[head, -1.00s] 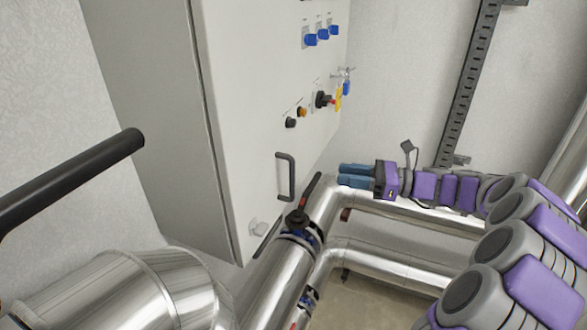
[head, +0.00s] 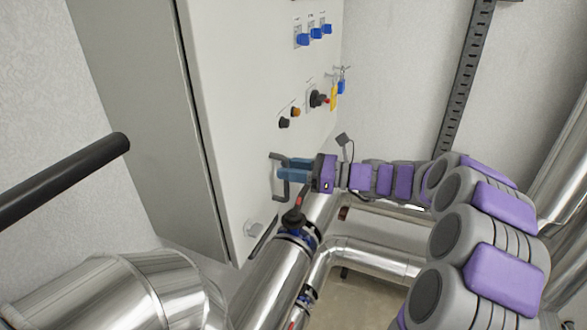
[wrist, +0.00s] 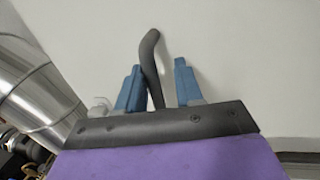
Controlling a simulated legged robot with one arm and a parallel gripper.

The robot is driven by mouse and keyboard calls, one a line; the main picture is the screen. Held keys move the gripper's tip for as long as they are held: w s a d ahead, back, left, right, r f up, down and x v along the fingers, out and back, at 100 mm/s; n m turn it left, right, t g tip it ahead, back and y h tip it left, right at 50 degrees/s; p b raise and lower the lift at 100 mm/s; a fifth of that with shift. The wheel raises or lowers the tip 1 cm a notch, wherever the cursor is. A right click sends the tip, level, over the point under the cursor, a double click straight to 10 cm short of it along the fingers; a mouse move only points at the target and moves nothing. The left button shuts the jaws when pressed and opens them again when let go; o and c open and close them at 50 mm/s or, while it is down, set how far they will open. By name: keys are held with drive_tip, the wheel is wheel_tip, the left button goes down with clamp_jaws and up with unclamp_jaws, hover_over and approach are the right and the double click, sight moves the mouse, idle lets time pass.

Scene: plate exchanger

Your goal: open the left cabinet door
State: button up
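The grey cabinet door (head: 235,110) is closed and fills the middle of the head view. Its dark, C-shaped handle (head: 274,178) sits low on the door. My gripper (head: 281,168) is at the handle, with its blue fingertips reaching to it from the right. In the wrist view, the handle (wrist: 151,60) rises between the two blue fingers of my gripper (wrist: 156,82). The fingers are apart, with a clear gap to the right finger; the handle is close to the left finger, and I cannot tell whether they touch.
A black bar (head: 65,178) crosses at left. A slotted rail (head: 466,75) is on the wall.

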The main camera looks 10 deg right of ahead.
drive_tip(key=shift+a, duration=1.2)
drive_tip(key=shift+c, duration=1.9)
drive_tip(key=shift+d, duration=0.1)
drive_tip(key=shift+c, duration=0.7)
drive_tip(key=shift+d+f, duration=0.1)
drive_tip(key=shift+d, duration=0.05)
clamp_jaws()
drive_tip(key=shift+d, duration=0.15)
